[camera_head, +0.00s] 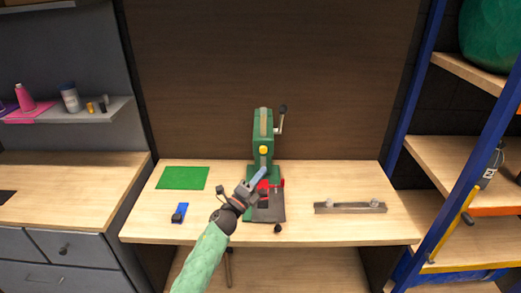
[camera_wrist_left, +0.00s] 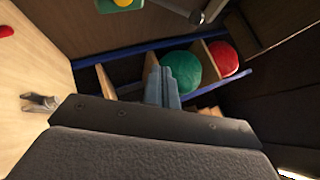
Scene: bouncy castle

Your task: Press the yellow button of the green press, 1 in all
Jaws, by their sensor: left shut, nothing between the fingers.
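The green press (camera_head: 263,125) stands upright at the back middle of the wooden table, with a crank handle at its upper right. Its yellow button (camera_head: 264,150) faces forward and is fully visible. In the left wrist view the yellow button (camera_wrist_left: 123,3) is at the top edge, partly cut off. My left gripper (camera_head: 263,172) is shut and empty, in front of the press and just below the button in the head view. Its blue-grey fingers (camera_wrist_left: 163,88) show apart from the button in the wrist view. My right gripper is not in view.
A red part (camera_head: 263,185) and a dark base plate (camera_head: 270,209) lie at the press's foot. A green sheet (camera_head: 183,178) and a small blue item (camera_head: 180,212) lie to the left. A grey bar (camera_head: 350,208) lies to the right. Blue-framed shelves (camera_head: 460,160) stand at right.

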